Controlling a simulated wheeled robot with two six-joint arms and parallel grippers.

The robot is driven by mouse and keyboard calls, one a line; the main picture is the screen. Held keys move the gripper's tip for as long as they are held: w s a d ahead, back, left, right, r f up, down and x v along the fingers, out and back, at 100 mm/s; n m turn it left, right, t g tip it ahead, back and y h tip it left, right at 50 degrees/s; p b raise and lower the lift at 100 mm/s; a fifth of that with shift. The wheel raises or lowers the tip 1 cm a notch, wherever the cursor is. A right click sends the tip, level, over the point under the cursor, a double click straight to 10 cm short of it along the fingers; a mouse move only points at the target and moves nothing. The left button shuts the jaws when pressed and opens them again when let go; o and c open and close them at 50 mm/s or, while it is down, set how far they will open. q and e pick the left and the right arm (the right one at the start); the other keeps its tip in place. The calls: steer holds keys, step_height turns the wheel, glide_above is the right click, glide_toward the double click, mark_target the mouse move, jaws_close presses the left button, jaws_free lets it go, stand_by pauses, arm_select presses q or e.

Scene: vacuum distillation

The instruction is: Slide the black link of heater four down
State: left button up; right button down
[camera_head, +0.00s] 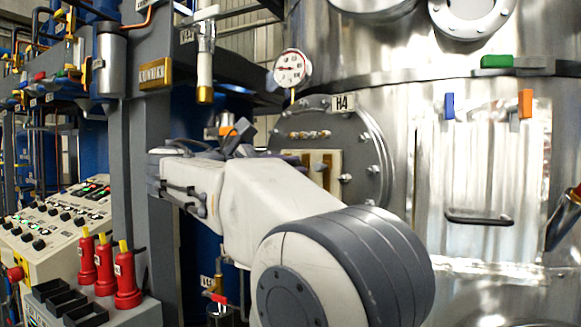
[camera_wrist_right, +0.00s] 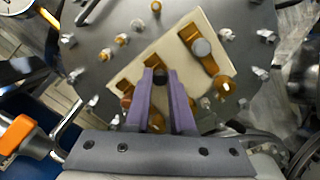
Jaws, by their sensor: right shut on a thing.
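Heater four is the round grey flange (camera_head: 368,150) with the H4 label (camera_head: 343,102), on the steel vessel. Its cream terminal plate (camera_head: 336,158) carries brass strips and is partly hidden behind my arm in the head view. In the wrist view the plate (camera_wrist_right: 128,84) lies tilted, with a brass strip and grey knob (camera_wrist_right: 202,48) at its upper right. My right gripper (camera_wrist_right: 161,76) has its purple fingers at the plate, shut on a small dark piece between the tips, seemingly the black link (camera_wrist_right: 161,72). The fingers hide most of it. My left gripper is not in view.
A pressure gauge (camera_head: 292,68) sits above the flange. A grey post (camera_head: 150,130) stands to the left, with red bottles (camera_head: 126,280) and a control panel (camera_head: 50,225) below. Bolts (camera_wrist_right: 69,41) ring the flange. An orange-handled part (camera_wrist_right: 18,133) shows at the wrist view's left.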

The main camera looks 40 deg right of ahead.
stand_by(0.8)
step_height(320, 180, down, 3)
steer(key=shift+f+b, duration=0.1)
steer(key=shift+b, duration=1.05)
steer(key=c, duration=0.8)
jaws_free()
steer(key=shift+o, duration=0.2)
steer(key=shift+a, duration=0.15)
glide_toward(306, 180)
steer(key=a, duration=0.5)
steer(key=shift+s+b, duration=0.25)
steer(key=shift+b, duration=0.05)
